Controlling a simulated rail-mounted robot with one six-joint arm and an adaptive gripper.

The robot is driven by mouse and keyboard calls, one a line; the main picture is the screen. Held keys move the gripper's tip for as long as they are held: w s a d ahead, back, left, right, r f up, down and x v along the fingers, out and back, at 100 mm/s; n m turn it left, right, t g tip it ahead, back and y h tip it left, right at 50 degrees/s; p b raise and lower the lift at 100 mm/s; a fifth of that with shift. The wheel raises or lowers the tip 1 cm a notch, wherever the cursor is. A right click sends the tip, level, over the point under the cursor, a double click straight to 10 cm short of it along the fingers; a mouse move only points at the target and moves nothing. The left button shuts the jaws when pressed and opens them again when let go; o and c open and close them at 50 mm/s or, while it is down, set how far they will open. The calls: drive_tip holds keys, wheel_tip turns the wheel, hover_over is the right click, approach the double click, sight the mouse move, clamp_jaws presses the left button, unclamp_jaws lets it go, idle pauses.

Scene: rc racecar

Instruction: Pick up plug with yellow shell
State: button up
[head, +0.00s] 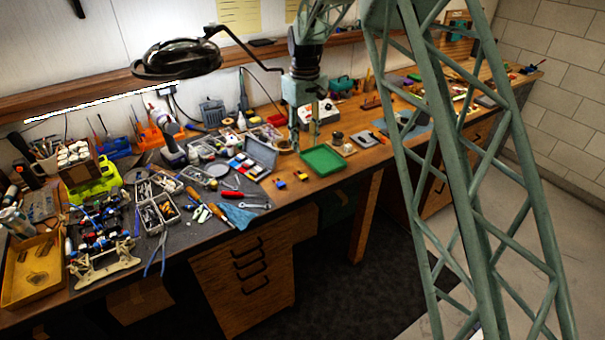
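My gripper (305,148) points down above the bench, behind these pieces and beside the green tray. Its two fingers are apart, with nothing visible between them.
A green tray (322,173) sits right of the yellow pieces. An open grey case (262,152) stands behind them. A red-handled tool (232,195) and a blue cloth (237,216) lie left. A magnifier lamp (178,58) hangs over the cluttered left side.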

drive_tip(key=shift+w+a+f, duration=0.35)
drive_tip(key=shift+w+f, duration=0.1)
drive_tip(key=shift+f, duration=0.25)
drive_tip(key=shift+f, duration=0.1)
hover_over(303, 175)
drive_tip(key=shift+s+f, duration=0.15)
drive_tip(key=shift+f, duration=1.95)
drive_tip(key=shift+s+f, duration=0.1)
drive_tip(key=shift+f, duration=2)
drive_tip(key=shift+f, duration=0.1)
drive_tip(key=shift+w+f, duration=0.15)
drive_tip(key=shift+f, duration=2.4)
drive_tip(key=shift+c, duration=0.5)
